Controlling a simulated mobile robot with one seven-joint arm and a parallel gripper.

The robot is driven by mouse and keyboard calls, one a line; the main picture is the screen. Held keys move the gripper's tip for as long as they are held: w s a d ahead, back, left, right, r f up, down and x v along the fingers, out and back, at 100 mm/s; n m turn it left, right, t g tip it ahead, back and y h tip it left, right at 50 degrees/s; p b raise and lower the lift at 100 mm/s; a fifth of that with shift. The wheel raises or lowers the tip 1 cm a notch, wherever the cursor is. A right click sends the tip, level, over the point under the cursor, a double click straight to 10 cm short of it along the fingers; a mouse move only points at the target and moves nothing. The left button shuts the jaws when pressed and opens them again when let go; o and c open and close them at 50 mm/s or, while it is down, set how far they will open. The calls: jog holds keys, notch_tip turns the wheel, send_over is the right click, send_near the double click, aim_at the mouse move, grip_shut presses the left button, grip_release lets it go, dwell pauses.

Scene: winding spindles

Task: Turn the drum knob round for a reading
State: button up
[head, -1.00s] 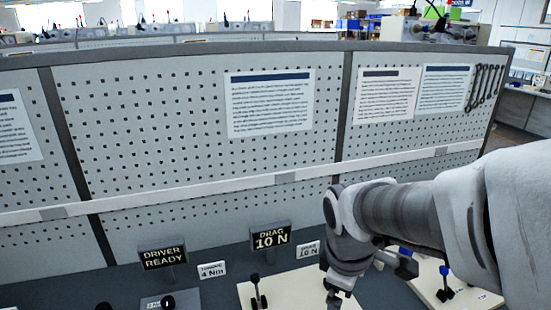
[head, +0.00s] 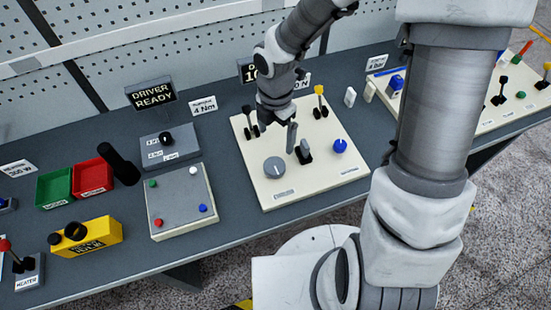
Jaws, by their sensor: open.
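A cream panel (head: 322,188) lies on the grey bench in the head view. It carries a round grey knob (head: 274,167) with a pale pointer mark at its front left, and a smaller blue knob (head: 340,146) at its right. The panel labels are too small to read, so I cannot tell which knob is the drum knob. My gripper (head: 275,128) is open and points down over the panel, behind the grey knob and apart from it. Its fingers partly hide the back left of the panel.
Black levers (head: 303,150) and a yellow-topped lever (head: 320,97) stand up from the panel near my gripper.

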aim_at(276, 164)
notch_tip(276, 164, down, 13)
jog(key=shift+f+b, duration=0.15)
jog(key=shift+b, duration=0.8)
jog(key=shift+c, duration=0.3)
jog(key=c, duration=1.2)
